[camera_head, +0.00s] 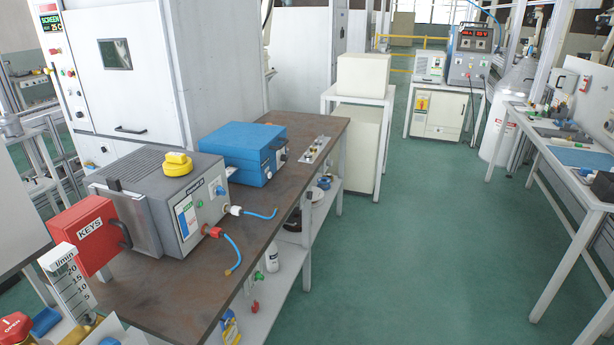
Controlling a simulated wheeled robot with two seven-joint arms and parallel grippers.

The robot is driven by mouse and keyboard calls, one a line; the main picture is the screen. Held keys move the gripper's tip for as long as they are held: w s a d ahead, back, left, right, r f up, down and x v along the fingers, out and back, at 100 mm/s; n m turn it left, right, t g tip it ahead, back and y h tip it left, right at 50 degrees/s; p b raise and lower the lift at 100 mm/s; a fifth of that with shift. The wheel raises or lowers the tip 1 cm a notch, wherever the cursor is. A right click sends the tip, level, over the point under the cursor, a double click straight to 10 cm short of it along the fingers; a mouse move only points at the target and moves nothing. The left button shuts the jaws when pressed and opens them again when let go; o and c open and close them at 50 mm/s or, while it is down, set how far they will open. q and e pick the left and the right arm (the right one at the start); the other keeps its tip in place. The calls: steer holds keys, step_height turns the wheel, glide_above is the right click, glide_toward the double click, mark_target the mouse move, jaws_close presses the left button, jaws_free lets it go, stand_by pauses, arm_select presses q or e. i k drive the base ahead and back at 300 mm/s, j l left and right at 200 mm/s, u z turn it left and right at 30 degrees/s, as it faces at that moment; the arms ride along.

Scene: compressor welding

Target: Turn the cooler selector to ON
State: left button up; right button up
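A grey box unit (160,195) with side fins stands on the brown bench; it looks like the cooler, though I cannot read its name plate. A yellow cap (177,163) sits on its top. A blue hose (259,215) leaves the white connector and another blue hose (235,252) leaves the red one. The selector and its position are too small to tell. Neither of my grippers is in view.
A red KEYS box (83,240) stands against the grey unit's left side. A blue box (241,152) sits behind it on the brown bench (180,305). A flow gauge (68,277) stands at the lower left. Green floor (420,240) right of the bench is clear.

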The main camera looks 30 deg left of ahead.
mark_target(220, 191)
steer(key=i+u, duration=0.2)
steer(key=i, duration=0.35)
steer(key=i+l+u, duration=0.2)
steer(key=i, duration=0.3)
steer(key=i+l+u, duration=0.25)
steer(key=i, duration=0.25)
